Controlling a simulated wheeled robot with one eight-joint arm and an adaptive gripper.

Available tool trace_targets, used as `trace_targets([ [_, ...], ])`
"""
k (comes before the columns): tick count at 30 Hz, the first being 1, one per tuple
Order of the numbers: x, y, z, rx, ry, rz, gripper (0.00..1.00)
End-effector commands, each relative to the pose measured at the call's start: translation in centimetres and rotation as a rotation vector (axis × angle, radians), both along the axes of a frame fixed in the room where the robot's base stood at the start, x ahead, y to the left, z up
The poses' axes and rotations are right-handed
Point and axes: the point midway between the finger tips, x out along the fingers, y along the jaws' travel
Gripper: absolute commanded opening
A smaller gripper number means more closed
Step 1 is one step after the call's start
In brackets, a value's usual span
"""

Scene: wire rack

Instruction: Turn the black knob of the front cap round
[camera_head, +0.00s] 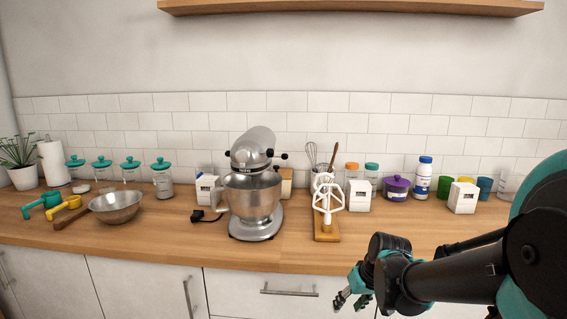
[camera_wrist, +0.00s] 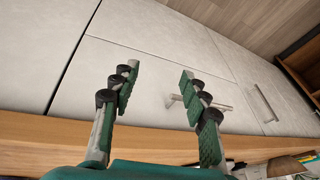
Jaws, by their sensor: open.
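A silver stand mixer (camera_head: 247,160) stands on the wooden counter near the middle of the head view, with its steel bowl (camera_head: 252,197) below the head. Small black knobs (camera_head: 270,153) show on the right side of its head; at this size I cannot tell which one belongs to the front cap. My gripper (camera_head: 350,299) is low at the right, in front of the counter's front edge, well apart from the mixer. In the wrist view my gripper (camera_wrist: 158,80) is open and empty, its fingers towards the white cabinet fronts. The mixer is not recognizable in the wrist view.
Right of the mixer a white beater stands on a wooden block (camera_head: 327,236). White box-like timers (camera_head: 359,196), jars and a purple pot (camera_head: 396,187) line the back. A metal bowl (camera_head: 116,206) is at left. A drawer handle (camera_head: 289,293) sticks out below the counter (camera_head: 180,244).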

Motion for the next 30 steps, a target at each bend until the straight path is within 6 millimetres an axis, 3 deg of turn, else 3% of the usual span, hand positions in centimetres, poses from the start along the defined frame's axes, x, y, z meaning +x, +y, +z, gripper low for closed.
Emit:
trace_targets([
  [1, 1.9, 1.2, 1.7, 0.064, 0.002, 0.073, 0.45],
  [5, 6.4, 4.8, 7.3, 0.258, -0.058, 0.320, 0.45],
  [9, 11.4, 7.2, 14.8, 0.463, -0.229, 0.580, 0.45],
  [13, 15.8, 7.5, 22.5, 0.622, -0.481, 0.796, 0.45],
  [18, 19.8, 5.9, 31.2, 0.741, -0.839, 0.985, 0.45],
  [21, 21.0, 4.8, 34.4, 0.766, -0.994, 1.041, 0.45],
  [24, 21.5, 4.2, 36.0, 0.777, -1.079, 1.069, 0.45],
  [30, 21.7, 5.5, 36.5, 0.779, -1.108, 1.079, 0.45],
])
